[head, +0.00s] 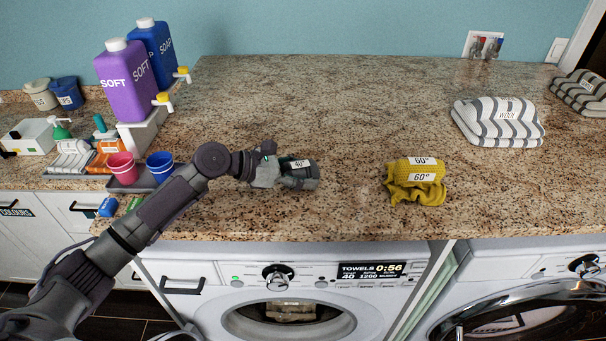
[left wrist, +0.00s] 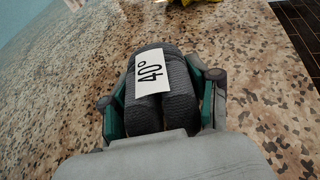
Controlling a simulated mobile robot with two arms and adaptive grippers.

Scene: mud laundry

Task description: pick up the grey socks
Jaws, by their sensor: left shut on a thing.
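The grey socks (head: 309,173) are a dark grey rolled pair with a white "40°" label, at the front middle of the granite counter. My left gripper (head: 283,177) has reached them from the left and is shut on them. In the left wrist view the grey socks (left wrist: 165,98) sit between the two green-padded fingers of the left gripper (left wrist: 164,105), label facing up. They are on or just above the counter; I cannot tell which. My right gripper is not in view.
A yellow bundle (head: 415,181) labelled "60°" lies to the right. A striped wool piece (head: 497,122) lies farther back right. Purple (head: 128,80) and blue bottles (head: 152,46), and pink (head: 121,167) and blue cups (head: 160,165) stand left. The counter's middle and back are clear.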

